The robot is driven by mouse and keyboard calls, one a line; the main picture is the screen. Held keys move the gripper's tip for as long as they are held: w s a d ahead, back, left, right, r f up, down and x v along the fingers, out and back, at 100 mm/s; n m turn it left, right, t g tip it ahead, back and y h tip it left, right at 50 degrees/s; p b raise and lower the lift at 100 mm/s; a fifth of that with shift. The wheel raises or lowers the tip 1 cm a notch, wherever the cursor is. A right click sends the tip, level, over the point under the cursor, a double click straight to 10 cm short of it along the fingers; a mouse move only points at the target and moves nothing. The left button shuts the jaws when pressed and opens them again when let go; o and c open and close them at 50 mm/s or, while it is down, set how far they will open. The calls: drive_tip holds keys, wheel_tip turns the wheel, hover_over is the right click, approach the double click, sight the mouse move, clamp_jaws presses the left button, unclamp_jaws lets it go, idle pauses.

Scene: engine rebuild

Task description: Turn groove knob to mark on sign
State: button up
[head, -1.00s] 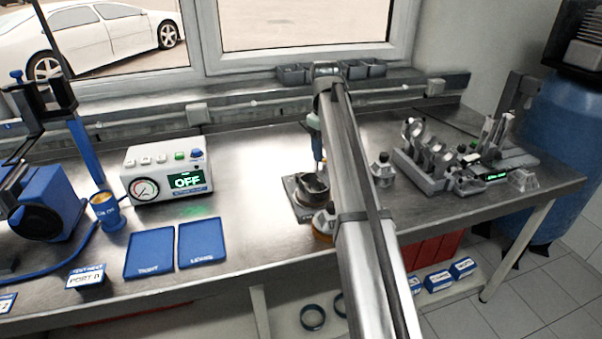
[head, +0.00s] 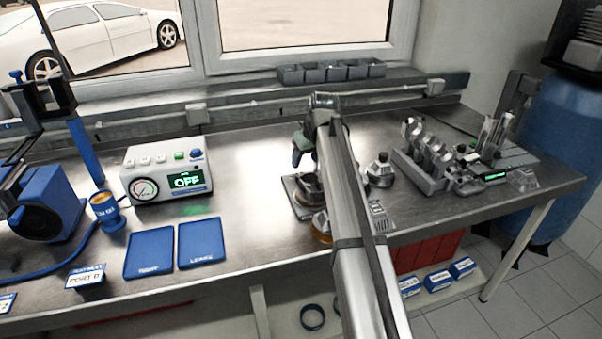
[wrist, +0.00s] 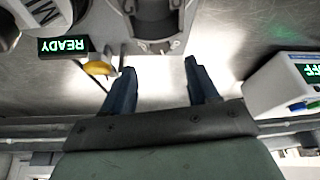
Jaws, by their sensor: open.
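My gripper (wrist: 160,68) is open, with nothing between its two dark fingers in the wrist view. In the head view my gripper (head: 306,150) hangs over the back of a grey fixture (head: 292,190), partly hidden by my arm. A metal block of it shows at the top of the wrist view (wrist: 155,20), ahead of the fingers. A knob with a yellow face (wrist: 98,66) lies to the left of the fingers, apart from them. I cannot tell which part is the groove knob.
A stepped silver knob-like part (head: 380,170) stands right of my arm. A grey rack with several parts (head: 425,170) is farther right. A white gauge box reading OFF (head: 165,170) and two blue trays (head: 148,253) are at left. The bench between box and fixture is clear.

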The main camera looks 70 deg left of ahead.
sight(300, 174)
drive_tip(key=x, duration=0.8)
drive_tip(key=c, duration=1)
